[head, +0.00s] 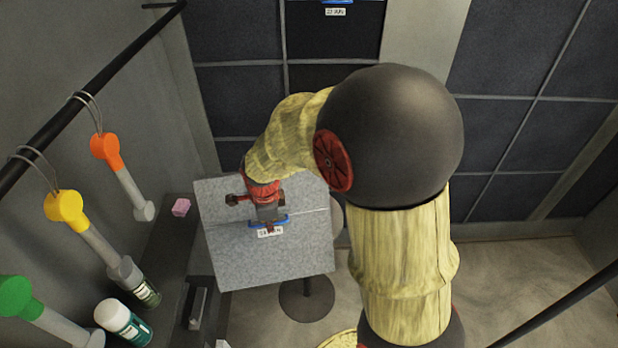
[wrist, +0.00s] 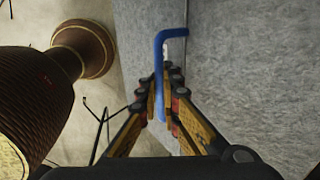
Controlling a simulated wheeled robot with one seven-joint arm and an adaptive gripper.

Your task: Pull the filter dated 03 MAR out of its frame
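A pale grey filter panel (head: 285,262) with a blue handle (head: 288,220) and a white date label (head: 270,232) is in front of the dark wall in the head view. The label's print is too small and partly covered to read surely; I cannot confirm 03 MAR. My gripper (head: 268,222) is at this handle. In the wrist view my gripper's fingers (wrist: 164,92) close in on both sides of the blue handle (wrist: 172,34), beside the grey filter face (wrist: 240,75). The panel looks tilted, and its back is hidden.
A wall of dark panels (head: 240,100) stands behind, with another blue handle and label (head: 335,12) at top. At left, orange (head: 105,148), yellow (head: 64,208) and green (head: 15,296) tools hang by a rail, above a ledge with bottles (head: 122,322). A round stand base (head: 307,302) is below the panel.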

